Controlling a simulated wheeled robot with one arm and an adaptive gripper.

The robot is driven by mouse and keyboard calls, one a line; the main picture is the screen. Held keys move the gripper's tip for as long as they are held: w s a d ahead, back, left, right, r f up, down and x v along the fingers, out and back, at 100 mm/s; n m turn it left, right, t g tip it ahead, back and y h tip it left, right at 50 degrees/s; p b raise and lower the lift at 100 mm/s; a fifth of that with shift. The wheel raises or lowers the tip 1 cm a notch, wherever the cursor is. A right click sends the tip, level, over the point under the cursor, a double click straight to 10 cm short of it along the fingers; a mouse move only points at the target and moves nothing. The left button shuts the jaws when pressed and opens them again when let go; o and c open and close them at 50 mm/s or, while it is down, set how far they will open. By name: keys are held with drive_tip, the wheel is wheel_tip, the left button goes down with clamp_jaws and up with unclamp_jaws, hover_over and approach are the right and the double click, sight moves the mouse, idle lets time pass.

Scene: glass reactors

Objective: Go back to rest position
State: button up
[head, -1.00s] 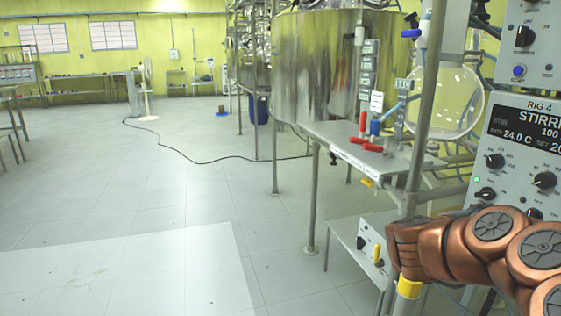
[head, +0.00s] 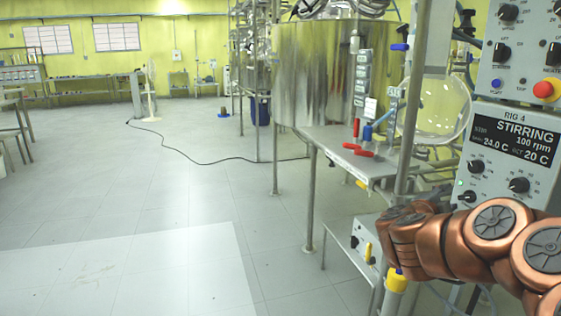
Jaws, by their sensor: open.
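My copper arm comes in from the lower right of the head view, in front of the RIG 4 control box (head: 515,140). The part of it that shows is a row of rounded joints, bent toward the steel frame. I cannot make out my gripper or its fingers; the end of the arm is hidden or out of view. The box's screen reads STIRRING, 100 rpm, with 24.0 C and 20 C below. A red button (head: 543,90) is at its right.
A steel bench (head: 335,141) with red-handled and blue fittings stands left of the arm. A round glass vessel (head: 440,106) is behind the frame post. A large steel tank (head: 310,75) stands farther back. A black cable (head: 190,162) crosses the floor. The floor at left is open.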

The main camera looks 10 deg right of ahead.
drive_tip(key=w+a+r+n+t+y+p, duration=0.4)
drive_tip(key=w+a+r, duration=0.1)
drive_tip(key=a, duration=0.3)
drive_tip(key=w+a+r+n+t+y+p, duration=0.4)
drive_tip(key=a+r+n, duration=0.15)
drive_tip(key=a, duration=0.35)
drive_tip(key=a+r+n+y+p, duration=0.3)
drive_tip(key=a+n+y+p, duration=0.25)
drive_tip(key=a, duration=0.65)
drive_tip(key=s+a+n+g+y+p, duration=0.45)
drive_tip(key=s+a+y+p, duration=0.2)
drive_tip(key=a, duration=0.55)
drive_tip(key=s+a+n+g+p, duration=0.3)
drive_tip(key=s+n+g+p, duration=0.1)
drive_tip(key=s, duration=0.7)
drive_tip(key=s+d+r+n+g+h+p, duration=0.1)
drive_tip(key=s+g+p, duration=0.3)
drive_tip(key=s, duration=0.7)
drive_tip(key=s+d+r+n+g+h+p, duration=0.1)
drive_tip(key=s+d+g+p, duration=0.3)
drive_tip(key=s, duration=0.8)
drive_tip(key=shift+s+d+r+h+p, duration=0.2)
drive_tip(key=shift+r+h+p, duration=0.3)
drive_tip(key=shift+h, duration=0.3)
